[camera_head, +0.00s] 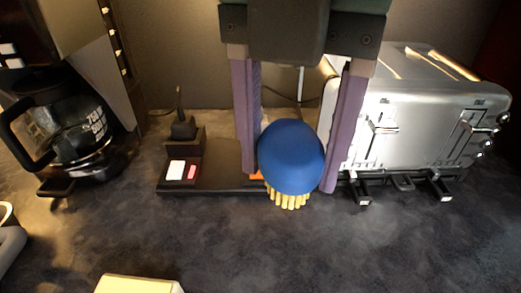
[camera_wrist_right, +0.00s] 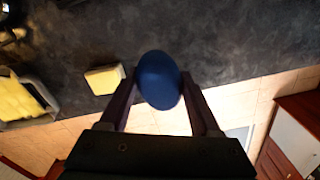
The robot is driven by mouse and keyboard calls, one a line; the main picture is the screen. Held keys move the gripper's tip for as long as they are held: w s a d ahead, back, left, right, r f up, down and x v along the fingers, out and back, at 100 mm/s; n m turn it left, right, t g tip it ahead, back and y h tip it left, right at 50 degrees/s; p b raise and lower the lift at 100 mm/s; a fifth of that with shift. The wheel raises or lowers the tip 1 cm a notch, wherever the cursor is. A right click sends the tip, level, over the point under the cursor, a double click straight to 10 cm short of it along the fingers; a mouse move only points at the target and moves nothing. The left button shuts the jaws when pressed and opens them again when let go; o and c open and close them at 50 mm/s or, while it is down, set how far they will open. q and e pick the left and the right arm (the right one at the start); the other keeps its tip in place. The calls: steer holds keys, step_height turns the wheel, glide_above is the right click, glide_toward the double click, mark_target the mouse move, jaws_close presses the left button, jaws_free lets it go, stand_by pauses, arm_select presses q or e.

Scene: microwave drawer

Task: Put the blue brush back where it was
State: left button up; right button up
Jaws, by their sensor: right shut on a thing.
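The blue brush (camera_head: 291,156) has a rounded blue top and yellow bristles pointing down. My right gripper (camera_head: 288,170) comes down from the top of the head view with its two purple fingers on either side of the brush, shut on it. The right wrist view also shows the blue brush (camera_wrist_right: 159,80) between the fingertips. In the head view the brush is in front of a flat black base (camera_head: 220,181) on the counter; I cannot tell whether its bristles touch the counter. My left gripper is not in view.
A silver toaster (camera_head: 420,110) stands close on the right. A coffee maker with a glass pot (camera_head: 75,130) is on the left. A yellow block (camera_head: 138,284) lies at the front edge, and the wrist view shows a grey tray (camera_wrist_right: 46,95) holding something yellow. The front counter is mostly clear.

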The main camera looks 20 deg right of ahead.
glide_above(275, 276)
step_height(275, 276, down, 14)
steer(key=shift+s+r, duration=0.1)
steer(key=shift+r, duration=0.15)
steer(key=shift+f, duration=2.3)
steer(key=shift+f+b, duration=0.15)
steer(key=shift+b, duration=0.2)
steer(key=o, duration=1.2)
